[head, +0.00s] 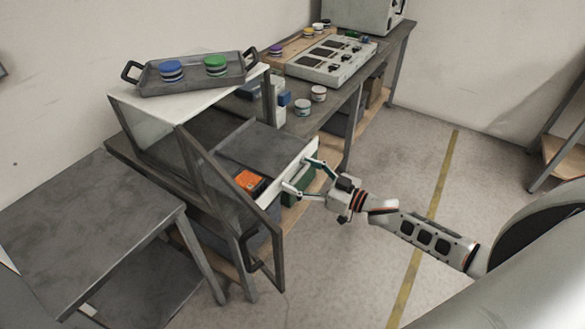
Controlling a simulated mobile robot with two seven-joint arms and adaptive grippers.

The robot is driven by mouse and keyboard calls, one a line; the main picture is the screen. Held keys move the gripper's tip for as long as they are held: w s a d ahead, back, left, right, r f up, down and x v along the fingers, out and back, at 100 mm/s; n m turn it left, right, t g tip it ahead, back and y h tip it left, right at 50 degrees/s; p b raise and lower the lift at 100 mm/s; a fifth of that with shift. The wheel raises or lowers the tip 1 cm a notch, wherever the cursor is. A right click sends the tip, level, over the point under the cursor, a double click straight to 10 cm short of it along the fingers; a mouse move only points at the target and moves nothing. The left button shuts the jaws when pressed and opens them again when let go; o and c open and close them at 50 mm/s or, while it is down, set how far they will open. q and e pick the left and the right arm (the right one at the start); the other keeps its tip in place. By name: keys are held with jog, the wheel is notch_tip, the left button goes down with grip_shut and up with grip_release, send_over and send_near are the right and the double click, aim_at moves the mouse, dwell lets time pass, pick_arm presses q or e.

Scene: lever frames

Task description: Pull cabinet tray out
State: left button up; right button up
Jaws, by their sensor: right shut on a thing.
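The cabinet (145,107) has a white top and stands on a dark workbench. Its dark-framed door (225,180), with a handle low on it, hangs open. The grey cabinet tray (262,142) with a white front panel sticks out of the cabinet toward the right. My right gripper (304,176) is at that front panel, its two fingers apart along it, and holds the tray there. The exact contact is too small to make out. My left gripper is not in view.
An orange-topped item (249,180) is at the tray's near side. A grey carrying tray (205,78) with a blue and a green tin sits on the cabinet. Jars (303,106) and a switch panel (330,60) are behind. A grey table (95,205) stands left.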

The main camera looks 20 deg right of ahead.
jog(key=shift+s+d, duration=0.2)
jog(key=o, duration=1.5)
jog(key=v, duration=1.2)
jog(key=s+a+f+g+h, duration=0.1)
jog(key=s+a+f+h, duration=0.1)
jog(key=s+a+f, duration=0.3)
jog(key=s+a+f+m+g+h, duration=0.1)
jog(key=s+a+f+h, duration=0.1)
jog(key=s+a+f, duration=0.3)
jog(key=s+a+f+m+g+h, duration=0.1)
jog(key=s+a+f+g+h, duration=0.1)
jog(key=s+a+f, duration=0.3)
jog(key=shift+f+h, duration=0.55)
jog(key=shift+h, duration=0.05)
